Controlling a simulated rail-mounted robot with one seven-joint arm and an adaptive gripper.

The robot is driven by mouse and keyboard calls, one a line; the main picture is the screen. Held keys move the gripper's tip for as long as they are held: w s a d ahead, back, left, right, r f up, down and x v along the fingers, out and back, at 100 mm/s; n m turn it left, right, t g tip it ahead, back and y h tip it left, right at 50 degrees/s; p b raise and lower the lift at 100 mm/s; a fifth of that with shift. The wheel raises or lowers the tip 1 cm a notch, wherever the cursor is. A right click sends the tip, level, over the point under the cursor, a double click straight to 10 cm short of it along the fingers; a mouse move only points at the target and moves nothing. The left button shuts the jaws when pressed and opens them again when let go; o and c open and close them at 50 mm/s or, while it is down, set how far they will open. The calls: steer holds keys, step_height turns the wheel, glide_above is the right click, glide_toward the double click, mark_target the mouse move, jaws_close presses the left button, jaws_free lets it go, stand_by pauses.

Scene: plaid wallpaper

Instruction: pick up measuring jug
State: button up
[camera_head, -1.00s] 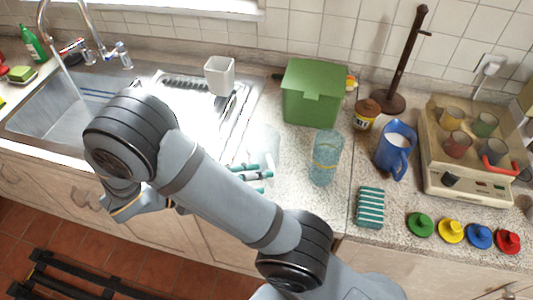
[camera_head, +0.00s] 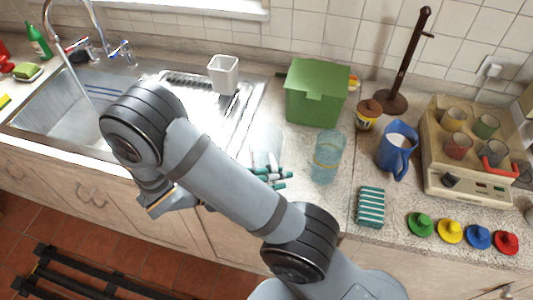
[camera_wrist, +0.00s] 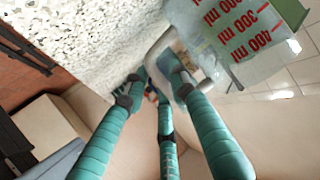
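The measuring jug (camera_wrist: 235,45) is clear, with red millilitre marks, and fills the upper right of the wrist view. Its pale handle loop (camera_wrist: 153,52) points towards my fingers. In the head view a faint clear shape, likely the jug (camera_head: 266,140), stands on the counter behind my arm, partly hidden. My gripper (camera_wrist: 156,88) has teal fingers, spread apart, with the tips close to the handle. I cannot tell whether any finger touches it. In the head view my gripper (camera_head: 270,174) shows just in front of the jug, near the counter's front edge.
A tinted glass (camera_head: 327,157) stands right of my gripper, with a green box (camera_head: 315,95) behind. A blue pitcher (camera_head: 396,152), a striped sponge (camera_head: 370,207) and a white cup (camera_head: 223,75) are nearby. The sink (camera_head: 70,105) lies left.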

jaws_close()
stand_by(0.5)
